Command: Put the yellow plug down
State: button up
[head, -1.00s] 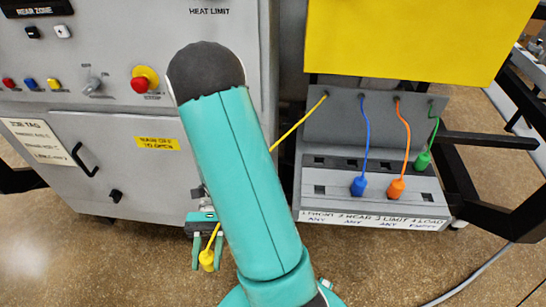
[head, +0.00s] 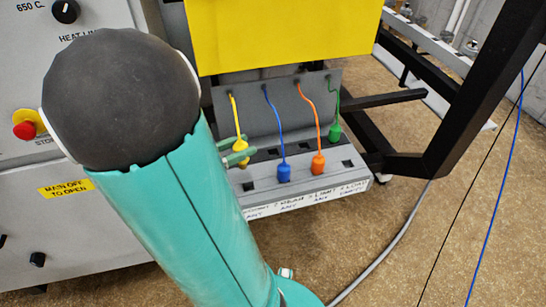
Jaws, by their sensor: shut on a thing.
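The yellow plug (head: 241,149) is at the left end of the grey socket panel (head: 262,184), on its yellow cable. My gripper (head: 239,151) is shut on the yellow plug, with one green finger on each side. The plug points down near the panel's back row. I cannot tell whether it touches the panel or hangs just above it. My arm hides the rest of the gripper and part of the panel's left side.
A blue plug (head: 284,173) and an orange plug (head: 318,165) stand in the front row; a green plug (head: 334,132) is farther back. Dark openings show in the panel. A yellow board (head: 285,35) overhangs it. A black frame (head: 400,155) stands to the right.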

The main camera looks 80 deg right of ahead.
jog(key=s+d+f+n+t+h, duration=0.2)
jog(key=d, duration=0.9)
jog(key=shift+s+d+f, duration=0.35)
jog(key=shift+d+f, duration=0.3)
jog(key=shift+f, duration=0.75)
jog(key=shift+s+d+f, duration=0.4)
jog(key=shift+d+f, duration=0.25)
jog(key=shift+f, duration=0.75)
jog(key=shift+s+d+f, duration=0.35)
jog(key=shift+d+f, duration=0.3)
jog(key=shift+f, duration=0.75)
jog(key=shift+f, duration=0.3)
jog(key=o, duration=1)
jog(key=shift+c, duration=0.2)
jog(key=shift+r, duration=0.1)
